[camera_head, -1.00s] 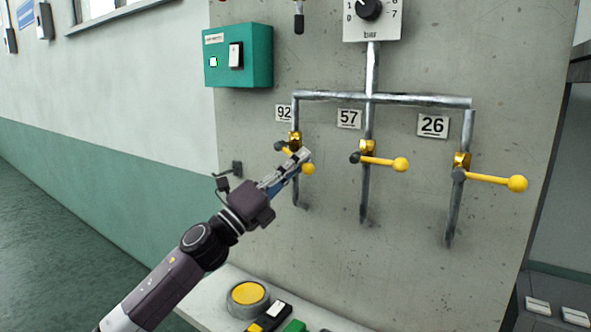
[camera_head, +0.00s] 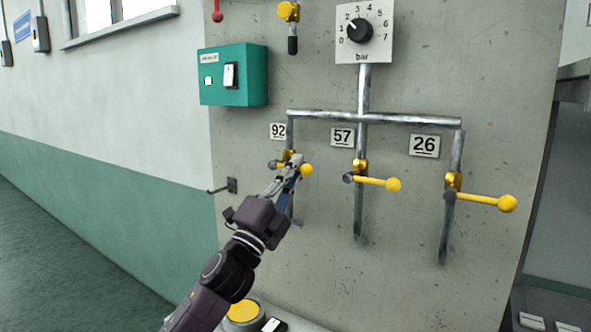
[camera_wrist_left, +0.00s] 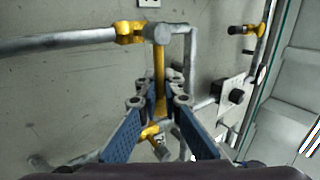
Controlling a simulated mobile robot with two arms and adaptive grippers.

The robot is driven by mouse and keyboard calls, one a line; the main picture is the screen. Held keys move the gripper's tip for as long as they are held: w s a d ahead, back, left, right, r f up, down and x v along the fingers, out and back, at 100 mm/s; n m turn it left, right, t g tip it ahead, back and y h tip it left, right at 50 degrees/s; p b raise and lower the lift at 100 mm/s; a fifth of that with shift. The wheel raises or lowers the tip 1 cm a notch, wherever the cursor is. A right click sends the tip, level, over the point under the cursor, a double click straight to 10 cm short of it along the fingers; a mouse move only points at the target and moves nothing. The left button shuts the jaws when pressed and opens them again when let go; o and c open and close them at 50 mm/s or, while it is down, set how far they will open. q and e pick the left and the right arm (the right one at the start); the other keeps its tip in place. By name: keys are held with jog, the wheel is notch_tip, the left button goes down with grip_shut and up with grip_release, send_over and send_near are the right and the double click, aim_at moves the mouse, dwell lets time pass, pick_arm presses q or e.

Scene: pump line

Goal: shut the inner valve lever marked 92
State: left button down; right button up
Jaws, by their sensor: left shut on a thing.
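The valve lever marked 92 is the left one of three on the wall. Its yellow ball (camera_head: 306,170) shows just right of my left gripper (camera_head: 295,164). Its yellow bar (camera_wrist_left: 159,68) runs down between my gripper's fingers (camera_wrist_left: 160,100) in the left wrist view. My left gripper is shut on this lever, and the fingers hide part of it. The lever sticks out to the right, across its upright pipe. The number plate 92 (camera_head: 278,131) is above the valve. My right gripper is not in view.
Lever 57 (camera_head: 375,181) and lever 26 (camera_head: 480,199) lie to the right, both across their pipes. A green box (camera_head: 233,75) hangs up left, and a pressure dial (camera_head: 360,30) is above. A wall hook (camera_head: 228,187) is left of my arm. A yellow button (camera_head: 242,311) is below.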

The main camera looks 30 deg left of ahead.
pick_arm(q)
jog(key=c, duration=2.1)
grip_release()
jog(key=shift+s+f, duration=0.1)
jog(key=v, duration=1.1)
jog(key=shift+s, duration=0.35)
jog(key=shift+f, duration=0.15)
